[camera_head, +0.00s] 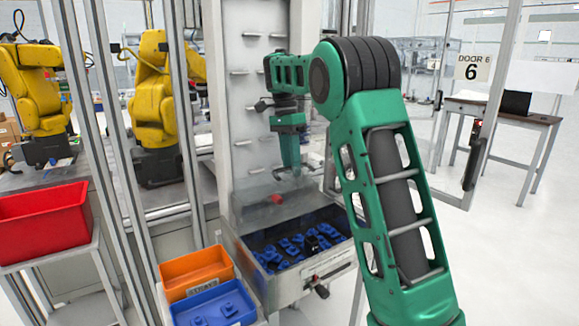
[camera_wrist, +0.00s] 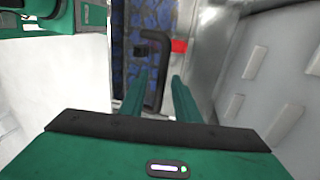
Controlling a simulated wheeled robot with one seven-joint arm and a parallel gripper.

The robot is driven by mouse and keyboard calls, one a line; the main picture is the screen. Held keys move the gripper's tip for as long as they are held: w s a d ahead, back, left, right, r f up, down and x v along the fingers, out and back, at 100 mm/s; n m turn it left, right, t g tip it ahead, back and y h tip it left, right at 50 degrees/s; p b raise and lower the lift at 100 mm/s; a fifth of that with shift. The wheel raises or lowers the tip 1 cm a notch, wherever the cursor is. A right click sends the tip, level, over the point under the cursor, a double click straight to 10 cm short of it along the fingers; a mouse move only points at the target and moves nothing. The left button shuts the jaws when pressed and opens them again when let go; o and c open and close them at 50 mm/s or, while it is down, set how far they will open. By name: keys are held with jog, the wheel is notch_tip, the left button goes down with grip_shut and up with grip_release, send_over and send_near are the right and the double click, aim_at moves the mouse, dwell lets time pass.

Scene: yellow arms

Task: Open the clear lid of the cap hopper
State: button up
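The cap hopper (camera_head: 262,262) is a grey metal bin holding blue caps (camera_head: 290,250), below and in front of my arm. The caps also show in the wrist view (camera_wrist: 127,60). A black bar handle (camera_wrist: 160,62) lies across the hopper in the wrist view, with a red piece (camera_wrist: 180,45) beside its upper end. The red piece also shows in the head view (camera_head: 277,198). The clear lid's outline is hard to make out. My gripper (camera_wrist: 160,76) is open, fingers apart, with the handle appearing between them; I cannot tell if they touch it. The gripper also shows in the head view (camera_head: 293,170).
An orange bin (camera_head: 193,268) and a blue bin (camera_head: 215,306) stand left of the hopper. A red bin (camera_head: 43,222) is further left. A tall panel with pegs (camera_head: 247,110) rises behind the hopper. The floor at right (camera_head: 500,260) is clear.

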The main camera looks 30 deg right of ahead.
jog(key=shift+a+r, duration=0.1)
jog(key=shift+a, duration=0.05)
jog(key=shift+r, duration=0.15)
jog(key=v, duration=1)
jog(key=shift+w+r, duration=0.15)
jog(key=shift+r, duration=0.05)
